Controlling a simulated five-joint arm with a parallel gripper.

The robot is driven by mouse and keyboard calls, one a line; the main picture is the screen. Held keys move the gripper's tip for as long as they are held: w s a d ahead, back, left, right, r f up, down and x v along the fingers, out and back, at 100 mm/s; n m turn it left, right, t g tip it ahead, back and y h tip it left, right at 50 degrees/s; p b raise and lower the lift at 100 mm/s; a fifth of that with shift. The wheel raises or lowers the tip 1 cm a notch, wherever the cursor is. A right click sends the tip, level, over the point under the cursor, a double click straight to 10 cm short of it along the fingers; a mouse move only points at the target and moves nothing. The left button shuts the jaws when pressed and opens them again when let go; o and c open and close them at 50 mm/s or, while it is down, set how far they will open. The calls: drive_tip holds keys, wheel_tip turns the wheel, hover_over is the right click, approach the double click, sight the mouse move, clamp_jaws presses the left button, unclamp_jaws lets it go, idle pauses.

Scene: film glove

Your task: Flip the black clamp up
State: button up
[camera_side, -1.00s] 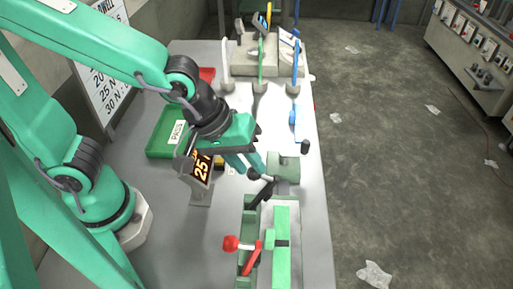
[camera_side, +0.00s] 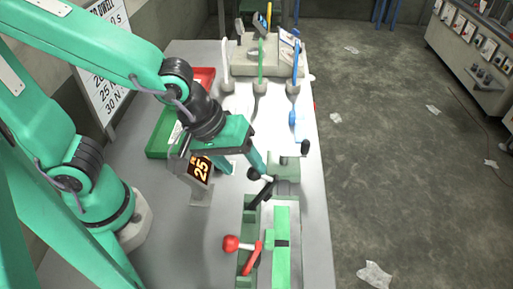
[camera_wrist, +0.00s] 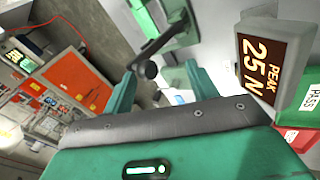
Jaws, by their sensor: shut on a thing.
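The black clamp (camera_side: 261,193) is a dark lever with a round black knob, on the green fixture in the side view. Its lever is tilted, with the knob at its upper left. In the wrist view the black knob (camera_wrist: 150,70) and its lever (camera_wrist: 165,42) show between the two teal fingers. My gripper (camera_side: 259,170) reaches down to the knob from the upper left and is shut on it. It also shows in the wrist view (camera_wrist: 160,85). The exact finger contact is hard to see.
A red-knobbed clamp (camera_side: 231,243) stands nearer the camera on the green fixture (camera_side: 281,265). A display (camera_side: 199,170) reading 25 stands left of my gripper. Green (camera_side: 160,142) and red (camera_side: 205,77) trays lie behind it. Another black knob (camera_side: 305,147) stands at right.

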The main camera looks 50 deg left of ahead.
drive_tip(key=shift+o, duration=0.6)
drive_tip(key=shift+s+a+f+g, duration=0.15)
drive_tip(key=shift+s+a+f, duration=0.1)
drive_tip(key=shift+s+f, duration=0.2)
drive_tip(key=shift+s+a+f+g, duration=0.15)
drive_tip(key=shift+s+a+f, duration=0.15)
drive_tip(key=shift+f, duration=0.2)
wheel_tip(320, 180, up, 9)
drive_tip(key=s, duration=0.1)
drive_tip(key=shift+s+a, duration=0.15)
drive_tip(key=shift+a, duration=0.3)
drive_tip(key=shift+a, duration=0.15)
drive_tip(key=w+a+r+m+t+y, duration=0.1)
drive_tip(key=a+m, duration=0.5)
drive_tip(key=a, duration=0.9)
drive_tip(key=shift+a+r+t+y, duration=0.2)
drive_tip(key=shift+t+y, duration=0.4)
drive_tip(key=shift+y, duration=0.4)
